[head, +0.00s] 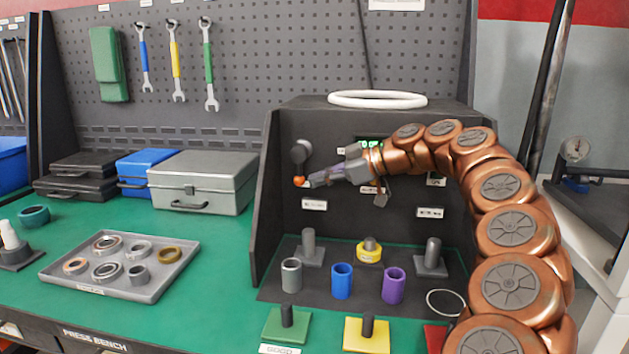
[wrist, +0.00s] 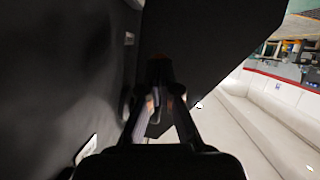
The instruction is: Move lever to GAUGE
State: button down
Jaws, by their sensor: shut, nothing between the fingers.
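The lever is a grey round hub (head: 303,151) on the dark back panel with an arm ending in an orange knob (head: 299,181). The knob hangs below the hub, so the lever points down. My gripper (head: 309,183) reaches in from the right, with its fingertips at the right side of the knob; whether they touch it I cannot tell.
Dark side walls (head: 266,190) enclose the panel, and a white ring (head: 377,99) lies on top. Grey, blue and purple cylinders (head: 342,281) and several posts stand below my arm. A tray (head: 185,262) of rings and a grey case (head: 203,180) are left; green bench between is clear.

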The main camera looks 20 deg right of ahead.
jog(key=v, duration=1)
jog(key=shift+s+d, duration=0.25)
jog(key=shift+d, duration=0.05)
jog(key=shift+r, duration=0.15)
jog(key=shift+r, duration=0.1)
jog(key=s+a+r+g+p, duration=0.25)
jog(key=a+r+p, duration=0.2)
jog(key=a, duration=0.55)
jog(key=s+a+r+g+p, duration=0.2)
jog(key=s+a+r+p, duration=0.25)
jog(key=a, duration=0.55)
jog(key=s+a+f+m+g+h+p, duration=0.35)
jog(key=s+a+p, duration=0.25)
jog(key=s+a, duration=0.2)
jog(key=s+d+f+m+g+h+p, duration=0.1)
jog(key=s+d+f+m+h+p, duration=0.1)
jog(key=s, duration=0.4)
jog(key=s+d+f+m+g+h+p, duration=0.1)
jog(key=s+d+f+m+h+p, duration=0.1)
jog(key=s, duration=0.5)
jog(key=s+d+f+m+h+p, duration=0.2)
jog(key=s+f+m+p, duration=0.2)
jog(key=s+f+p, duration=0.1)
jog(key=shift+s+d+g+p, duration=0.35)
jog(key=shift+s+p, duration=0.4)
jog(key=shift+s, duration=0.5)
